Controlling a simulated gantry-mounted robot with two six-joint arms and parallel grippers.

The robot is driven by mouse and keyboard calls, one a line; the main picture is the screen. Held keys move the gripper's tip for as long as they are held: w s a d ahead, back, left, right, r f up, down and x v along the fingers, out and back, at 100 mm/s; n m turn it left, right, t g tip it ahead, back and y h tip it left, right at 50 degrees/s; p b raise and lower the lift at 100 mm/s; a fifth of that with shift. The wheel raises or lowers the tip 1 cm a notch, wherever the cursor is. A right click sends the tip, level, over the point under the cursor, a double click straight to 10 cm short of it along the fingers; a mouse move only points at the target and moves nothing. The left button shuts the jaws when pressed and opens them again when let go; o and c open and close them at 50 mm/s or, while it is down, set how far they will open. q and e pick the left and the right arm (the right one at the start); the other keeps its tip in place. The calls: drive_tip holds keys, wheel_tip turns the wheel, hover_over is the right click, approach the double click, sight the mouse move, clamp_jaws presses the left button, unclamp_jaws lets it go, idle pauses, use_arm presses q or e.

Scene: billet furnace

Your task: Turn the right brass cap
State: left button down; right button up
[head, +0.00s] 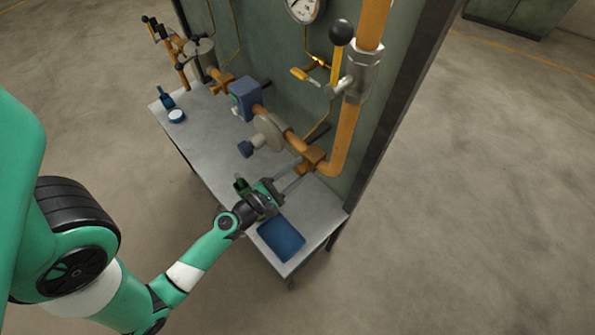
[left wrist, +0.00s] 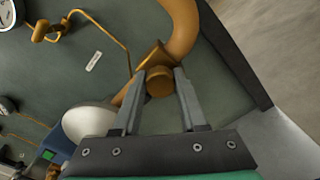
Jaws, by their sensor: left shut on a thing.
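The right brass cap (left wrist: 159,82) sits on the orange pipe fitting at the lower bend of the pipe. In the left wrist view it lies between the two grey finger tips. My left gripper (left wrist: 158,88) is shut on it, one finger on each side. In the head view my left gripper (head: 297,174) reaches over the bench to the fitting, and its fingers point at the pipe (head: 344,140). The cap is small there and hard to make out behind the finger tips. My right gripper shows in neither view.
A metal bench (head: 207,140) stands under the pipework, with a blue tray (head: 282,238) at its near end. A round grey regulator (head: 270,131) and a blue box (head: 245,99) sit on the pipe. A lever with a black knob (head: 341,32) rises above. Open floor lies around.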

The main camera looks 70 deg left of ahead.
use_arm(q)
drive_tip(key=m+b, duration=0.1)
drive_tip(key=m, duration=0.5)
drive_tip(key=shift+m+b, duration=0.3)
drive_tip(key=shift+b, duration=0.05)
drive_tip(key=m+b, duration=0.1)
drive_tip(key=m, duration=0.4)
drive_tip(key=shift+m, duration=0.3)
drive_tip(key=shift+c, duration=2.2)
unclamp_jaws()
drive_tip(key=shift+f+b, duration=0.1)
drive_tip(key=shift+b, duration=0.2)
